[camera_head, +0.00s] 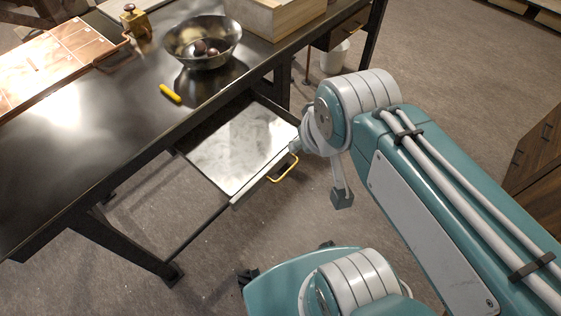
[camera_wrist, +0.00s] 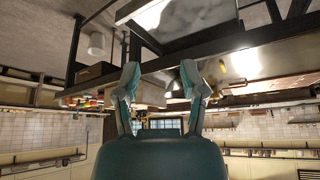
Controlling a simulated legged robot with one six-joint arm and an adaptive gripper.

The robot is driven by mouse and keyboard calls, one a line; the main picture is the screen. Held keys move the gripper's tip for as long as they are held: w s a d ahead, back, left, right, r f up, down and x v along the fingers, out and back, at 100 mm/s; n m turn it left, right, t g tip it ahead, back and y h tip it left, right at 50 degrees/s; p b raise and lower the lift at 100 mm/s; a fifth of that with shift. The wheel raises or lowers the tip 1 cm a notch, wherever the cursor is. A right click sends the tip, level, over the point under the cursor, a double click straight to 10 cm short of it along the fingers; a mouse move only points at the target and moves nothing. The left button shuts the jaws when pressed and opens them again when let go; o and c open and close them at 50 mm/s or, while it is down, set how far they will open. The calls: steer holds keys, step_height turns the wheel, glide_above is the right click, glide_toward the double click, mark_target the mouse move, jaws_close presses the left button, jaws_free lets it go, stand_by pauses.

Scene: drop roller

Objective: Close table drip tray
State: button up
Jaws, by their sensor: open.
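The drip tray (camera_head: 238,146) is a shallow, shiny metal tray pulled out from under the dark table (camera_head: 105,118). A yellow handle (camera_head: 284,169) is on its front edge. My gripper (camera_head: 325,172) is just right of the tray's front edge and handle in the head view. In the wrist view, my gripper (camera_wrist: 158,78) has its two fingers spread wide with nothing between them. The wrist view is upside down, and a pale metal panel at its top may be the tray. Whether a finger touches the tray or handle cannot be told.
On the table are a metal bowl (camera_head: 203,42) with dark round things, a yellow stick (camera_head: 170,93), a wooden box (camera_head: 272,17) and a copper-coloured tray (camera_head: 60,62). A white bucket (camera_head: 334,58) stands behind. A wooden cabinet (camera_head: 537,152) is at right. Floor in front is clear.

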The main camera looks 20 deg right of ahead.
steer(key=shift+w+f, duration=0.15)
jaws_close()
steer(key=w+d+f+m+g+y, duration=0.2)
steer(key=w+d+f+m+y, duration=0.4)
steer(key=m, duration=0.9)
steer(key=w+d+f+m+t+h, duration=0.1)
steer(key=w+d+f+m+t, duration=0.1)
steer(key=d+f+m, duration=0.55)
steer(key=w+d+f+m+t+h, duration=0.1)
steer(key=w+d+f+m+t, duration=0.15)
steer(key=d+f+m, duration=0.5)
steer(key=w+a+f, duration=0.6)
steer(key=w, duration=0.4)
